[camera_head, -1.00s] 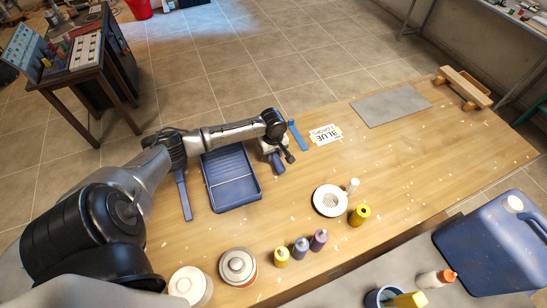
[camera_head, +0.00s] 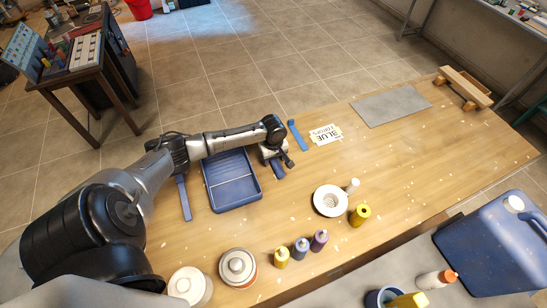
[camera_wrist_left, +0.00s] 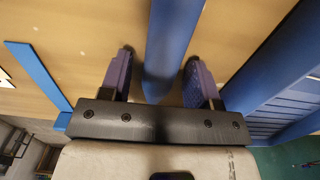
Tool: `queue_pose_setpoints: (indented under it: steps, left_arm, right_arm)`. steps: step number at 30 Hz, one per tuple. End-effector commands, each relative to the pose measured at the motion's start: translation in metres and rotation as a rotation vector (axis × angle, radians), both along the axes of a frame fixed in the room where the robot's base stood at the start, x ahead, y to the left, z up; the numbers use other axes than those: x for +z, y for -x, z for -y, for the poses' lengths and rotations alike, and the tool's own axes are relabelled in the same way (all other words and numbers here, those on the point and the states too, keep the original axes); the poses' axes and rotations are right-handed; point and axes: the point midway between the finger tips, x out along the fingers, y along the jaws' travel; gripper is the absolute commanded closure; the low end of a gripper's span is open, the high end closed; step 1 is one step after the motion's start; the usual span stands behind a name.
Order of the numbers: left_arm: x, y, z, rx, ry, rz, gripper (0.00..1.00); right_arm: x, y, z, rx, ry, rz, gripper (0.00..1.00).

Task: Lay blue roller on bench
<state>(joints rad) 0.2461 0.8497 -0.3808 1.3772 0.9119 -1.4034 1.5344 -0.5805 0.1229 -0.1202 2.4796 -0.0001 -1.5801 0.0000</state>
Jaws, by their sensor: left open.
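The blue roller (camera_wrist_left: 172,45) shows in the left wrist view as a blue cylinder running between the two fingers of my left gripper (camera_wrist_left: 157,75). The fingers are open, one on each side of it, with a gap visible on both sides. In the head view my left gripper (camera_head: 277,161) is low over the wooden bench (camera_head: 300,190), just right of the blue tray. It covers most of the roller there, and a small blue part (camera_head: 279,173) shows below it. I cannot tell exactly how the roller rests. My right gripper is not in view.
The blue paint tray (camera_head: 235,192) is close beside the gripper. A blue strip (camera_head: 298,135) and a "BLUE" label card (camera_head: 326,135) lie to the right. A white dish (camera_head: 330,200), bottles and cans stand along the near edge. The bench's middle right is clear.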

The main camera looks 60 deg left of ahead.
Motion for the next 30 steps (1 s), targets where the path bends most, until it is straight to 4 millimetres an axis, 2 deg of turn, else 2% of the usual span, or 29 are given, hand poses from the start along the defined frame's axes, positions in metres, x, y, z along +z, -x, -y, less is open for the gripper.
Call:
queue_pose_setpoints:
  steps: [5, 8, 21, 30]
  left_arm:
    - [0.002, 0.000, 0.000, 0.000, -0.001, 0.000, 0.43]
    - [0.012, 0.000, 0.000, 0.000, 0.000, 0.001, 0.43]
    - [0.090, -0.001, -0.002, -0.001, 0.000, 0.001, 0.43]
    - [0.119, -0.001, -0.002, -0.001, 0.001, 0.000, 0.43]
  right_arm:
    - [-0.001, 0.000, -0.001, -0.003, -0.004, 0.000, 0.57]
    - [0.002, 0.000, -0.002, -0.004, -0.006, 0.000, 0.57]
    - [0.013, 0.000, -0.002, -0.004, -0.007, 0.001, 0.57]
    - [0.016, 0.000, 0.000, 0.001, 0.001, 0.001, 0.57]
